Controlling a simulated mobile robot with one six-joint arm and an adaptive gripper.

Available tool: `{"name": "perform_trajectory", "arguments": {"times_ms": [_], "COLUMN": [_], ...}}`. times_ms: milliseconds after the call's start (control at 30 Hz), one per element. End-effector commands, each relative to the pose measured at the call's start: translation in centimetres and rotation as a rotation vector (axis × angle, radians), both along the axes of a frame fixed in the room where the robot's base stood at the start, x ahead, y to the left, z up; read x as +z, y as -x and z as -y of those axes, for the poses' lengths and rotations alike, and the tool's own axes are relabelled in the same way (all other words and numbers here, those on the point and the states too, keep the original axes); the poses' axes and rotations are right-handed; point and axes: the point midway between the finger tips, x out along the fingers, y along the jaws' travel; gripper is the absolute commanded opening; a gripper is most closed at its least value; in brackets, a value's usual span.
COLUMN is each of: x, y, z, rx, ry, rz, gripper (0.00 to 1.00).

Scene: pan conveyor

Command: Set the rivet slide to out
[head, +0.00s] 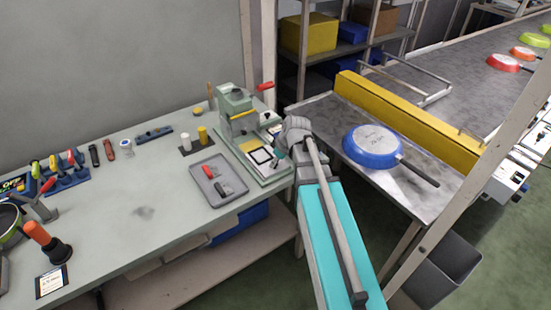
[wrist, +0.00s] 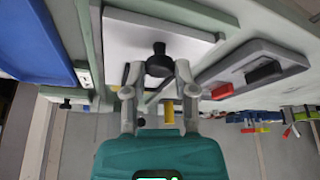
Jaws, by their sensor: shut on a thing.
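The green rivet press (head: 240,120) stands at the right end of the bench, with a red-handled lever. The rivet slide, a pale plate with a dark frame (head: 261,156), lies on its base. In the wrist view, a black knob (wrist: 159,60) stands out from the pale plate (wrist: 125,38). My gripper (wrist: 159,72) has its two grey fingers on either side of this knob and is shut on it. In the head view, my gripper (head: 277,162) is at the slide's right side, partly hidden by my arm. I cannot tell how far the slide is out.
A grey tray (head: 204,194) with a red and a black piece lies left of the press. A blue pan (head: 371,142) sits on the conveyor end, right of my arm. The bench's middle is clear.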

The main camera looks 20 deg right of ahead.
Motion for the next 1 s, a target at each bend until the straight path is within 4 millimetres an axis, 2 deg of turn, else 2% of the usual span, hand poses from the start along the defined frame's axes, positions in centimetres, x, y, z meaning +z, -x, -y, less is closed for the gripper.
{"name": "perform_trajectory", "arguments": {"times_ms": [67,100,267,300,833,1000], "x": [-0.16,-0.16,-0.13,-0.12,0.0,0.73], "y": [0.3,0.31,0.27,0.26,0.15,0.15], "z": [0.27,0.26,0.15,0.13,-0.01,-0.02], "rx": [-0.001,-0.001,0.0,0.001,0.001,0.001], "ry": [0.009,0.009,0.006,0.006,0.004,0.004], "rz": [-0.008,-0.008,-0.007,-0.007,-0.004,-0.004], "gripper": [0.0,0.38,0.68,0.7,0.7,0.7]}}
